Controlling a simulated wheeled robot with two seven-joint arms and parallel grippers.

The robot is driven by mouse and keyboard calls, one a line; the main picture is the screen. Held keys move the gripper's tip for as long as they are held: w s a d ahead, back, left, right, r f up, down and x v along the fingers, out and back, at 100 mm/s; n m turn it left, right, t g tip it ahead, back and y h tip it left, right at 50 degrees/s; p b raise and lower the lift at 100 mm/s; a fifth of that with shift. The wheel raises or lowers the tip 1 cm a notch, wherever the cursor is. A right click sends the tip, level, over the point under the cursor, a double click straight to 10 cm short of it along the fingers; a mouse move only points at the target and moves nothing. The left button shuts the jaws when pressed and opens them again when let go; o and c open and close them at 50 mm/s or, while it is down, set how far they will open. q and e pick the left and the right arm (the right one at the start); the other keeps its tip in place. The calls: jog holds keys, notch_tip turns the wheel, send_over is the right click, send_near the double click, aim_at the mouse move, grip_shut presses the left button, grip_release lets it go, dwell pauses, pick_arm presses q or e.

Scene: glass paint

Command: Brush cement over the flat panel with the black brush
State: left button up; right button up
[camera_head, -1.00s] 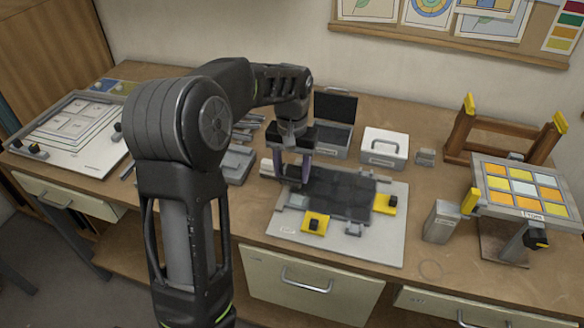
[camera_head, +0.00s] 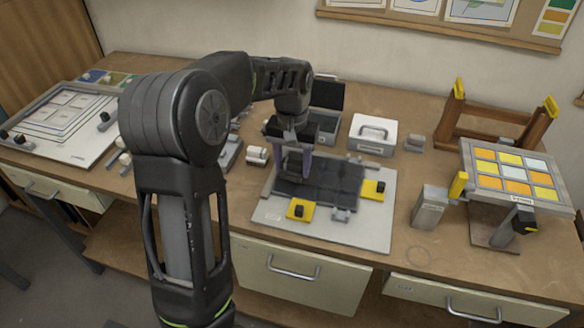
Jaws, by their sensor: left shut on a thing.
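The flat panel (camera_head: 335,187) is dark, almost black, and lies on a light grey board (camera_head: 365,232) in the middle of the bench. Yellow clamps (camera_head: 373,190) with black knobs sit at its right side and at its front left (camera_head: 300,209). My left gripper (camera_head: 293,165) points down over the left part of the panel, with purple-grey fingers. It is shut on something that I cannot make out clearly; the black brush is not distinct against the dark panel. I cannot tell whether it touches the panel. My right gripper is not in view.
A white case (camera_head: 373,135) and an open grey box (camera_head: 325,122) stand behind the board. A grey canister (camera_head: 429,207) and a tilted stand with a colored tile panel (camera_head: 512,178) are at the right. A framed white board (camera_head: 65,125) lies at the left.

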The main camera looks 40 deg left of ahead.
pick_arm(q)
jog(key=shift+s+a+r+p, duration=0.1)
jog(key=shift+r+p, duration=0.2)
jog(key=shift+r, duration=0.2)
jog(key=shift+s+a+r+p, duration=0.1)
jog(key=shift+r+p, duration=0.2)
jog(key=shift+r, duration=0.15)
jog(key=shift+d+r+p, duration=0.15)
jog(key=shift+r+p, duration=0.5)
jog(key=shift+r, duration=0.1)
jog(key=shift+r+p, duration=0.9)
jog(key=shift+r, duration=0.3)
jog(key=shift+f, duration=0.15)
